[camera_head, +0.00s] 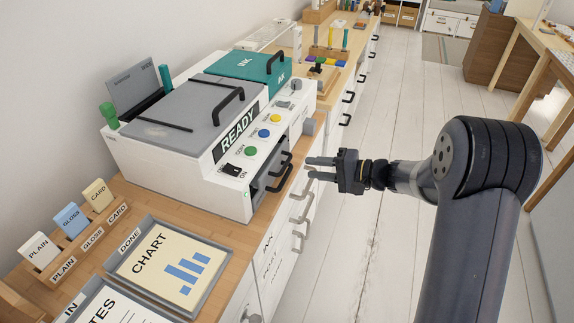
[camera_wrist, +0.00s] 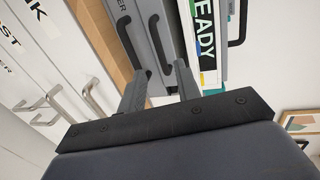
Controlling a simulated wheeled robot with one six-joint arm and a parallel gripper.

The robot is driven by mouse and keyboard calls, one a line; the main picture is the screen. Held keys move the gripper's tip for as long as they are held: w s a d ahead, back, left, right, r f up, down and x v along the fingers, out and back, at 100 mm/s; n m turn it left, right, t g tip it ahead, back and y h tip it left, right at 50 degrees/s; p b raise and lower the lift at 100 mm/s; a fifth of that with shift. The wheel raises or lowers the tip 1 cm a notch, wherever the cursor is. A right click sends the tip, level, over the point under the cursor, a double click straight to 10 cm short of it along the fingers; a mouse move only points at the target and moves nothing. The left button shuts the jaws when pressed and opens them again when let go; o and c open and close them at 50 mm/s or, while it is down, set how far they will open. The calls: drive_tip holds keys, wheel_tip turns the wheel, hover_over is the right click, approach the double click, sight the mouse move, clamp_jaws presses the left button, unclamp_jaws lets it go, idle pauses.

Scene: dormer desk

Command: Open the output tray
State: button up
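The white printer (camera_head: 178,165) stands on the wooden counter with a READY panel (camera_head: 236,133). Two grey drawer-like trays with black handles sit in its front, an upper handle (camera_head: 286,160) and a lower handle (camera_head: 279,178). Both trays look shut; I cannot read which is the output tray. My gripper (camera_head: 309,167) is open and empty, just off the front, pointing at the handles. In the wrist view, one black handle (camera_wrist: 160,45) shows beyond and between my fingertips (camera_wrist: 158,70); another handle (camera_wrist: 130,42) lies left of it. No contact is visible.
Cabinet fronts with metal handles (camera_head: 300,213) lie below the counter. A DONE tray (camera_head: 208,299) with a chart and a card rack (camera_head: 75,243) stand nearer me. The teal ink lid (camera_head: 249,66) is closed. The floor (camera_head: 395,130) behind my gripper is clear.

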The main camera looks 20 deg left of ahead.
drive_tip(key=x, duration=0.7)
drive_tip(key=shift+a+f, duration=0.1)
drive_tip(key=shift+a, duration=0.2)
drive_tip(key=shift+c, duration=0.3)
clamp_jaws()
